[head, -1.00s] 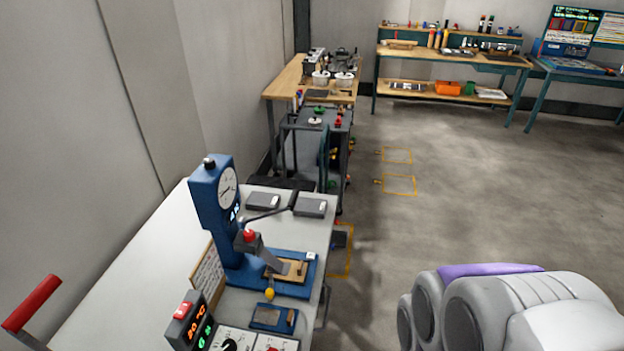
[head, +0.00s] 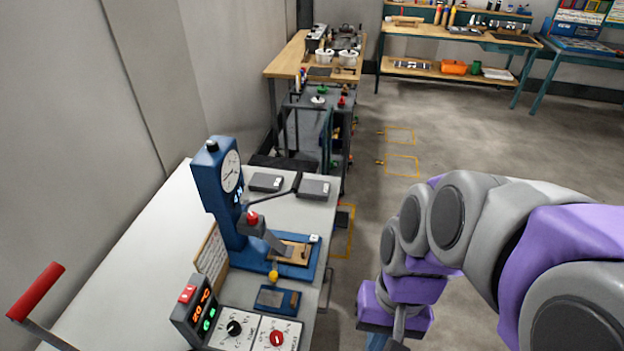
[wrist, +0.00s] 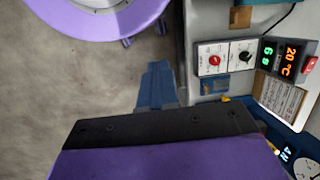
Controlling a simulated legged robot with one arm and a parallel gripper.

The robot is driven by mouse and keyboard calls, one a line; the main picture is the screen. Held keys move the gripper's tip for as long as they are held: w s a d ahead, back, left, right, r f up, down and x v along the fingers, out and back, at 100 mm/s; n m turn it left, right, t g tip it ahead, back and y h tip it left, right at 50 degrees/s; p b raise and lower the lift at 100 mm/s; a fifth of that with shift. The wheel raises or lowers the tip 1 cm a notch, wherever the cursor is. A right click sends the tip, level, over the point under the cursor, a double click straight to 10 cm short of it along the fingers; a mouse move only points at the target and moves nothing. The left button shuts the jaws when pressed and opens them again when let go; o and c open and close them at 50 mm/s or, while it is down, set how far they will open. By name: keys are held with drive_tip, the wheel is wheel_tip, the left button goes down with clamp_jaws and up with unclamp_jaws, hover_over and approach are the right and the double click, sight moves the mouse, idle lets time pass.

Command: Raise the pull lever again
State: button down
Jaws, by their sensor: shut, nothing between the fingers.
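A blue press (head: 222,195) with a round dial stands on the pale table and has a dark lever arm (head: 276,196). I cannot tell which of the two is the pull lever. My gripper (wrist: 157,80) is shut and empty in the wrist view, over the floor beside the table. In the head view my arm hangs right of the table, apart from both levers.
The pale table (head: 140,265) runs along the left wall. A control box (head: 193,308) reading 20 °C, a knob panel (head: 254,334) and a small blue block (head: 277,299) stand near its front right. Open floor (head: 480,145) lies to the right.

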drive_tip(key=w+a+m+y, duration=0.3)
drive_tip(key=w, duration=0.7)
drive_tip(key=w+a+m+y, duration=0.3)
drive_tip(key=w+a, duration=0.1)
drive_tip(key=w, duration=0.6)
drive_tip(key=w+a+m+y, duration=0.3)
drive_tip(key=w+y, duration=0.1)
drive_tip(key=w, duration=0.7)
drive_tip(key=w+d+f+m+t+y+p, duration=0.1)
drive_tip(key=w+d+f+m+t+y, duration=0.15)
drive_tip(key=w+d+f+m, duration=0.5)
drive_tip(key=w+d+f+m+t+y+p, duration=0.1)
drive_tip(key=w+d+f+m+t+y, duration=0.3)
drive_tip(key=w+f, duration=0.65)
drive_tip(key=w+a+r+n+h+b, duration=0.1)
drive_tip(key=w+a, duration=0.1)
drive_tip(key=a, duration=0.4)
drive_tip(key=w+a+r+g+h+b, duration=0.1)
drive_tip(key=a, duration=0.4)
drive_tip(key=shift+w+a+r+n+b, duration=0.35)
drive_tip(key=shift+b, duration=0.05)
